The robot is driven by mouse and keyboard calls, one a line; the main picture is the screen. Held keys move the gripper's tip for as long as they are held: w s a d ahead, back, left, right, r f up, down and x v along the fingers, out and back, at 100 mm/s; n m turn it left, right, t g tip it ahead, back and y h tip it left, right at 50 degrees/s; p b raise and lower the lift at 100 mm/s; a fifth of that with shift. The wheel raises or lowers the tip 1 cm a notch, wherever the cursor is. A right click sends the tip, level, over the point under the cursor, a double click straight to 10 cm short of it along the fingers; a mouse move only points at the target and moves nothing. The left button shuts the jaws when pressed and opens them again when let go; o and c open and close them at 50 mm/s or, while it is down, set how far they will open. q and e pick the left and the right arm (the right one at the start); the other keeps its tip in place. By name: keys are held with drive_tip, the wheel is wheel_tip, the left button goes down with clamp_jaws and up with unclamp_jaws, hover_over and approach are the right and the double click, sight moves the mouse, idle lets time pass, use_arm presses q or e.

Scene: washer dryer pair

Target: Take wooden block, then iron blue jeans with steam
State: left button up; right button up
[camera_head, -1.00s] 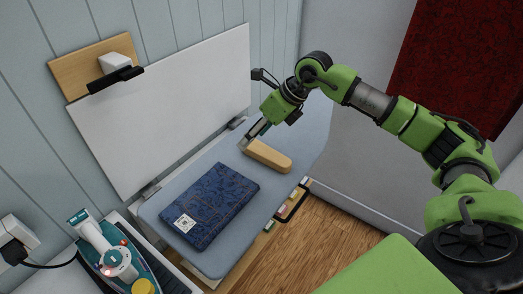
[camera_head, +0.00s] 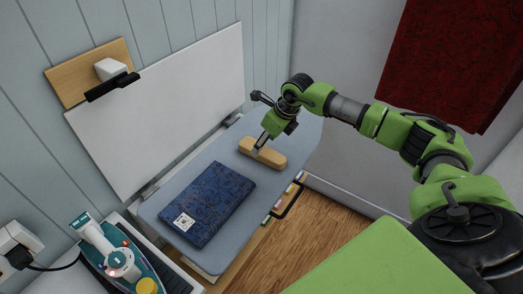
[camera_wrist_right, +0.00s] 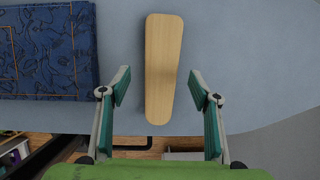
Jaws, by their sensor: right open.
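The wooden block (camera_head: 270,154) lies on the grey-blue ironing board (camera_head: 228,247), right of the folded blue jeans (camera_head: 212,203). In the right wrist view the block (camera_wrist_right: 162,62) lies lengthwise, its near end between the fingers, with a gap on each side. My right gripper (camera_head: 258,148) is open over the block in the head view, and its spread fingers show in the right wrist view (camera_wrist_right: 162,100). The jeans (camera_wrist_right: 45,50) show at left there. The steam iron (camera_head: 112,252) stands at lower left on its base. My left gripper is not in view.
A white panel (camera_head: 165,105) stands upright behind the board. A socket (camera_head: 15,245) with a plugged-in cord is at far left. A black handle (camera_head: 288,200) juts from the board's front side. A red cloth (camera_head: 455,55) hangs at upper right.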

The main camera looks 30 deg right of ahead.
sight(263, 150)
drive_tip(key=x, duration=0.1)
drive_tip(key=p+x, duration=0.1)
drive_tip(key=x, duration=0.1)
drive_tip(key=shift+s+d+f, duration=0.1)
drive_tip(key=shift+d+f, duration=0.05)
drive_tip(key=shift+d, duration=0.05)
drive_tip(key=shift+f, duration=0.2)
drive_tip(key=c, duration=1.2)
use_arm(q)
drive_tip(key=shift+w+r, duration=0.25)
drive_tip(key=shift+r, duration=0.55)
use_arm(e)
drive_tip(key=shift+r, duration=0.1)
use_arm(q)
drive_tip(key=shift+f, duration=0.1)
use_arm(e)
drive_tip(key=shift+r, duration=0.1)
